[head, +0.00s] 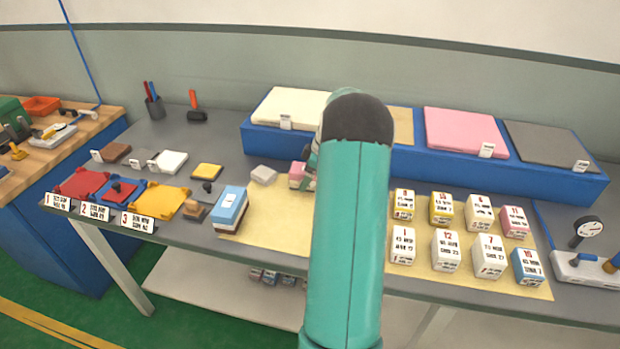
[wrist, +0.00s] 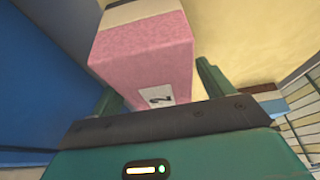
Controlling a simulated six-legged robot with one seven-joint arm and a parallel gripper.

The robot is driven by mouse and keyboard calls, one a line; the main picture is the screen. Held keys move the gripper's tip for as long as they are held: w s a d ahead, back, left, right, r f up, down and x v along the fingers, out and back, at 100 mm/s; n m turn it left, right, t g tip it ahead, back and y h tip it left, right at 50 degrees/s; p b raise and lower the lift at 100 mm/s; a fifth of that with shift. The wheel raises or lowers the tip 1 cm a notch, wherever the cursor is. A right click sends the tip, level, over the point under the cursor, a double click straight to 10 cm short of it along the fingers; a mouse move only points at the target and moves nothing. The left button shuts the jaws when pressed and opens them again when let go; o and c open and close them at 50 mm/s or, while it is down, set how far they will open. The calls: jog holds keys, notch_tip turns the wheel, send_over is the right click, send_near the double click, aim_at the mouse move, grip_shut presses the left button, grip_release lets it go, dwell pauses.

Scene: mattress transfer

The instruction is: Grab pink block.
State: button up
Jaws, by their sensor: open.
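The pink block (head: 298,172) stands on the tan mat (head: 262,226) in the head view, just left of my arm, which hides part of the area around it. In the wrist view the pink block (wrist: 150,58) is large and close, with a pale and dark band at its far end and a small white label on its near face. My gripper (wrist: 158,85) is open, with one finger on each side of the block's near end. I cannot tell whether the fingers touch it. In the head view my gripper is mostly hidden behind my arm.
A grey-white block (head: 263,175) lies left of the pink block, and a blue-and-white block (head: 230,208) stands nearer. Several labelled blocks (head: 446,250) stand to the right. A blue raised shelf (head: 400,165) with foam slabs runs behind.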

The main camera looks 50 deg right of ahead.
jog(key=shift+f, duration=0.25)
dwell(0.3)
jog(key=c, duration=1.1)
jog(key=shift+o, duration=0.2)
